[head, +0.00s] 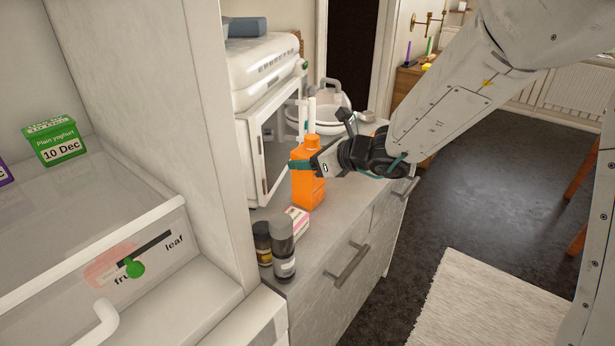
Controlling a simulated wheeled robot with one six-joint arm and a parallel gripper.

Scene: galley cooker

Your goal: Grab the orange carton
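The orange carton (309,191) stands upright on the grey counter, with an orange cap on top. My gripper (303,164) is at the carton's upper part, reaching in from the right. A teal-tipped finger lies across the carton's near face, just below its shoulder. The other finger is not clearly visible, so I cannot tell whether the gripper is closed on the carton or only beside it.
A pink-and-white box (297,221), a dark jar (262,243) and a grey-capped bottle (283,249) stand nearer on the counter (338,195). A white microwave (268,143) is left of the carton; a white basin (328,97) is behind. An open fridge (150,150) fills the left.

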